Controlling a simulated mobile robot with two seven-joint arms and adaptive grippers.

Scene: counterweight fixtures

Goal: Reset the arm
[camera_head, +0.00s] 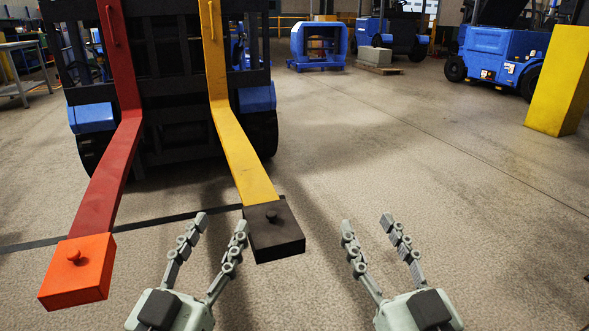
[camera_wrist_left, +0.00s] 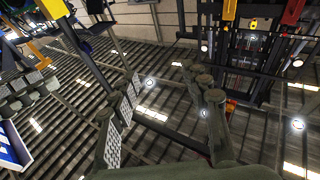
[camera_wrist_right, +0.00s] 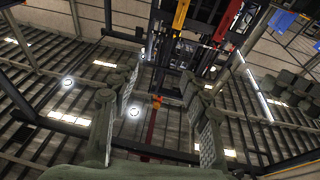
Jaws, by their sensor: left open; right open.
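My left gripper (camera_head: 220,226) is open and empty in the head view, just left of the black block. My right gripper (camera_head: 367,224) is open and empty, right of the black block. In the left wrist view the left fingers (camera_wrist_left: 165,95) are spread with nothing between them. In the right wrist view the right fingers (camera_wrist_right: 160,105) are also spread and empty. Both wrist views look up toward the ceiling. The black block (camera_head: 275,241), with a small knob, sits at the end of the yellow fork (camera_head: 243,150). The orange block (camera_head: 80,285), also knobbed, sits at the end of the red fork (camera_head: 105,185).
A forklift (camera_head: 170,80) carries the two forks at the back left. A yellow post (camera_head: 558,80) stands at the right. A blue machine (camera_head: 319,47), a pallet (camera_head: 379,69) and a blue vehicle (camera_head: 505,57) are further back. The floor right of centre is clear.

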